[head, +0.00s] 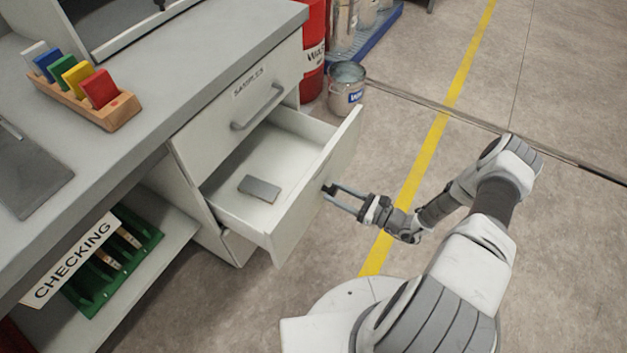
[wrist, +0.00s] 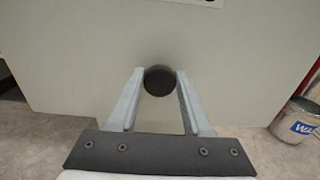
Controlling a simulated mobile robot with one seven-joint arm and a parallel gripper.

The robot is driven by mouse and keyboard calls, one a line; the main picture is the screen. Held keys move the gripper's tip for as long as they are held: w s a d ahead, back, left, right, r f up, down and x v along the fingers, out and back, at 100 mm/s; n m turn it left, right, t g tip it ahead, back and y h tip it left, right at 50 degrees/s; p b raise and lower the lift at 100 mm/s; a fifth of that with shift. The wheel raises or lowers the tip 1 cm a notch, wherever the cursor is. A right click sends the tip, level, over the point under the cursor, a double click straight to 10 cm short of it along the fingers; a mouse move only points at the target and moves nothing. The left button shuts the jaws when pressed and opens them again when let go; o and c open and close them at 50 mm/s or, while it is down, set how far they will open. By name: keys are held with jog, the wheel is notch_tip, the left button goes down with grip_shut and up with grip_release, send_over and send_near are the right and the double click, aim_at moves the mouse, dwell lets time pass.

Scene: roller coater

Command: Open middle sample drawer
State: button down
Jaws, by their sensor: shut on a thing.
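The middle drawer (head: 262,215) stands pulled well out from the white cabinet, below the shut top drawer (head: 240,105), which has a bar handle and a label. Inside the open drawer lies a flat grey block (head: 259,189). My gripper (head: 331,190) is at the drawer's outer front face. In the wrist view, its two fingers (wrist: 160,85) are closed around a dark round knob (wrist: 160,80) on the pale drawer front (wrist: 85,60). The knob is mostly hidden in the head view.
A grey worktop (head: 190,75) holds a wooden rack with coloured tabs (head: 90,95). A metal bucket (head: 346,90) and red drum (head: 312,50) stand behind the drawer. A CHECKING sign (head: 72,260) is on the lower shelf. Floor is open to the right.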

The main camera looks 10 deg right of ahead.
jog(key=b+v, duration=0.2)
jog(key=v, duration=1.6)
jog(key=shift+a+f, duration=0.1)
jog(key=shift+f, duration=0.05)
jog(key=shift+c, duration=1.8)
grip_release()
jog(key=v, duration=1.7)
jog(key=shift+s, duration=0.1)
